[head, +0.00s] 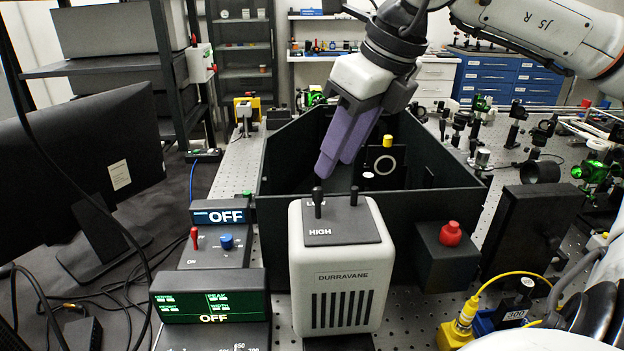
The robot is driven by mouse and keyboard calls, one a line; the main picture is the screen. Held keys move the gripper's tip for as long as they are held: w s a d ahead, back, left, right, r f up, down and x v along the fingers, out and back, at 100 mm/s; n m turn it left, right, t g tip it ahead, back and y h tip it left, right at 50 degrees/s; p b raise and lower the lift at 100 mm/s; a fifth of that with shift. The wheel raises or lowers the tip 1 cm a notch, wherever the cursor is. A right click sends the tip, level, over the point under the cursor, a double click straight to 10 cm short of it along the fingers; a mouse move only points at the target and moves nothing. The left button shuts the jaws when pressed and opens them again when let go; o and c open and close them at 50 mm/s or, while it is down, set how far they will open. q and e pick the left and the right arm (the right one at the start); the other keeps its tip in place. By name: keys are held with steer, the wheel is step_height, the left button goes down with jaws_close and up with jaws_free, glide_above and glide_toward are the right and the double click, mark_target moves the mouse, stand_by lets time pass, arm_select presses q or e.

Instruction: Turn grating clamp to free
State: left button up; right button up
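My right gripper (336,165), with two purple fingers, reaches in from the upper right and points down and left. Its fingertips show above the front of an open-topped black box and behind the top of the DURRAVANE unit. The fingers overlap in this view, so I cannot tell whether there is a gap between them. No held thing shows. Inside the box, a yellow knob (387,141) sits above a plate with a pale ring (386,162). No part is readable as the grating clamp, so I cannot tell its position. My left gripper is not in view.
The white DURRAVANE unit (343,278) with two black levers stands before the black box (440,203). A red button (450,233) is at right. Two displays (227,216) reading OFF are at left. A monitor (80,180) fills the far left; optics crowd the right.

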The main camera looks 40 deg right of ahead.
steer(key=x, duration=0.8)
steer(key=shift+r, duration=0.1)
steer(key=shift+c, duration=0.4)
jaws_close()
